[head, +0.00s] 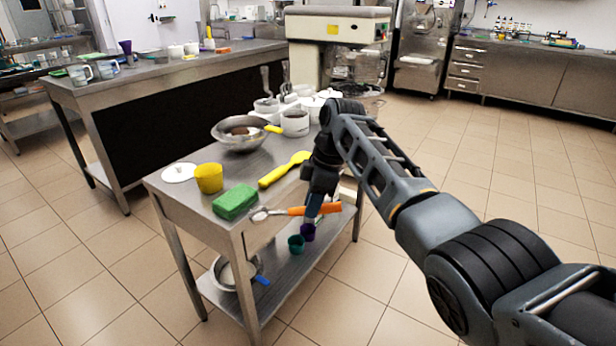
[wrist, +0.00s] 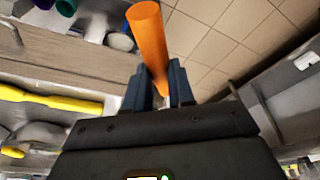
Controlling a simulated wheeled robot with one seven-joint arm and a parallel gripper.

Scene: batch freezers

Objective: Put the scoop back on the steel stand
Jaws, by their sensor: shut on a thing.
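The scoop has an orange handle (head: 294,211) and a metal bowl (head: 260,214) that points left in the head view. My gripper (head: 315,208) is shut on the orange handle. In the wrist view, the handle (wrist: 148,38) sticks up from between the two fingers (wrist: 158,88); the bowl is hidden there. The steel stand (head: 232,232) is a low table with a lower shelf (head: 283,273). In the head view the scoop shows across the stand's near edge, apparently held in the air; its exact height over the edge is hard to tell.
On the stand are a green sponge (head: 235,202), yellow cup (head: 209,178), white lid (head: 180,172), yellow utensil (head: 280,172), steel bowl (head: 240,146) and white containers (head: 295,124). Teal (head: 296,244) and purple (head: 308,232) cups show at the lower shelf. Open floor lies right.

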